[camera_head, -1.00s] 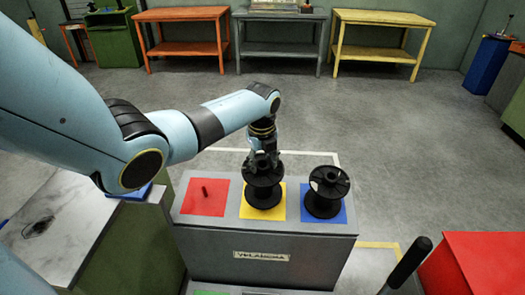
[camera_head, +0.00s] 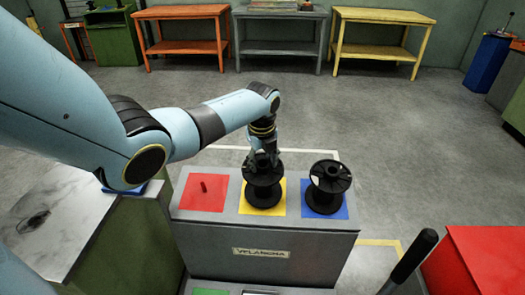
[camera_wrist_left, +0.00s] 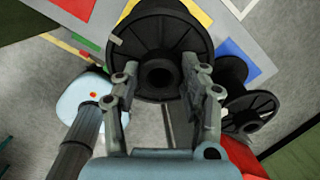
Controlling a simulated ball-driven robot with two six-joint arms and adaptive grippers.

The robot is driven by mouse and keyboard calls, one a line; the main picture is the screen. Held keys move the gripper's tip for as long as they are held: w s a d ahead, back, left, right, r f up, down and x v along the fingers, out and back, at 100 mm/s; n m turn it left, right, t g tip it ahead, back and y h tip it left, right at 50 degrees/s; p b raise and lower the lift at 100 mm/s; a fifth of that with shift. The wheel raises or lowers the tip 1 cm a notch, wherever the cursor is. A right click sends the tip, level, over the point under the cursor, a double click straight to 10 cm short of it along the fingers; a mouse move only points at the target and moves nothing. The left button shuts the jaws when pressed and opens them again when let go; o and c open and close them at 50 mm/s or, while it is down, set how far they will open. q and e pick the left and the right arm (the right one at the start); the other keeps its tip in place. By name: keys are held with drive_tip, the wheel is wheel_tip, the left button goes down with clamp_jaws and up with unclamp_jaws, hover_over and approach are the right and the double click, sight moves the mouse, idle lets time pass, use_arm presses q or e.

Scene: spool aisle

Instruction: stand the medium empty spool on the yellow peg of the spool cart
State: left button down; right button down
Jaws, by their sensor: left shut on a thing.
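A black spool (camera_head: 262,185) stands upright over the yellow square of the grey spool cart (camera_head: 265,232). My left gripper (camera_head: 262,158) is above it, shut on its upper part; in the left wrist view the fingers (camera_wrist_left: 160,95) lie at the near flange of this spool (camera_wrist_left: 150,35). The yellow peg is hidden by the spool, and I cannot tell if the spool rests fully on the cart. A second black spool (camera_head: 326,188) stands on the blue square, and also shows in the left wrist view (camera_wrist_left: 250,102). My right gripper is not in view.
The red square (camera_head: 206,193) of the cart holds only a short peg. A marble-topped green cabinet (camera_head: 60,215) stands left of the cart, and a red surface (camera_head: 480,262) is at the lower right. Workbenches line the far wall; the floor between is clear.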

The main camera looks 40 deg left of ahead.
use_arm(q)
drive_tip(key=shift+w+a+f+b, duration=0.1)
drive_tip(key=shift+f+b, duration=0.55)
drive_tip(key=shift+f, duration=0.1)
drive_tip(key=c, duration=0.6)
unclamp_jaws()
drive_tip(key=r, duration=0.4)
drive_tip(key=s+d+r, duration=0.1)
drive_tip(key=r, duration=0.7)
drive_tip(key=shift+s+d, duration=0.2)
drive_tip(key=shift+s, duration=0.1)
drive_tip(key=shift+f, duration=0.15)
